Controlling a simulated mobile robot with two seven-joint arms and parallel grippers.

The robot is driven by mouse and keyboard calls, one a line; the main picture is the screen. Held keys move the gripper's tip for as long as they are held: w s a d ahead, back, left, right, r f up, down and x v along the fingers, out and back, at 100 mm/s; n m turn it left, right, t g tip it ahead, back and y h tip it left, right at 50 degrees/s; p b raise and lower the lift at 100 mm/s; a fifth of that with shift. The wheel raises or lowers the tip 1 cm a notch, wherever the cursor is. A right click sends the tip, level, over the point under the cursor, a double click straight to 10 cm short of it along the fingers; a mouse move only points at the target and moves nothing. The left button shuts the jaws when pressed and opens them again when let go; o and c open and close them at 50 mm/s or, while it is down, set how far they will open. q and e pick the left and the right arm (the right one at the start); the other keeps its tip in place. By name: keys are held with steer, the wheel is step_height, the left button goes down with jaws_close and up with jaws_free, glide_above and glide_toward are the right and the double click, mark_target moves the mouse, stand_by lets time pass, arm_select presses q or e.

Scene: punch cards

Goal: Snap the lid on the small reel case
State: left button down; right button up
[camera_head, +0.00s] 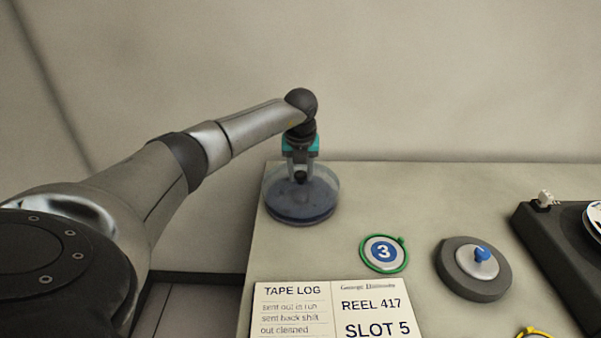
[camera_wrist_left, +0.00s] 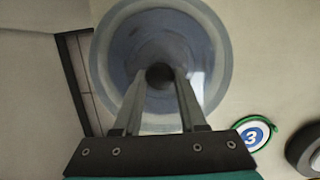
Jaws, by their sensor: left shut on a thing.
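The small reel case (camera_head: 302,214) is a round, dark blue dish at the back left corner of the table. Its clear round lid (camera_head: 329,178) with a dark knob is over it, roughly lined up. My left gripper (camera_head: 300,178) points down and is shut on the lid's knob. In the left wrist view, the knob (camera_wrist_left: 159,75) sits between the fingertips and the clear lid (camera_wrist_left: 219,70) spreads around it, with the blue of the case showing through. I cannot tell whether the lid is seated or slightly above the case. My right gripper is out of view.
A green-ringed disc marked 3 (camera_head: 384,253) and a dark round reel with a blue knob (camera_head: 474,268) lie to the right. The tape log card (camera_head: 330,308) is in front. A black machine (camera_head: 553,258) stands at the far right. The table's left edge is close to the case.

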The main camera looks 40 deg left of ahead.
mark_target(301, 181)
arm_select(q)
steer(key=shift+f+b, duration=0.55)
steer(key=shift+f, duration=0.4)
stand_by(0.6)
steer(key=shift+f+b, duration=0.3)
steer(key=shift+f, duration=0.6)
steer(key=shift+c, duration=1.9)
jaws_free()
steer(key=shift+c, duration=1.1)
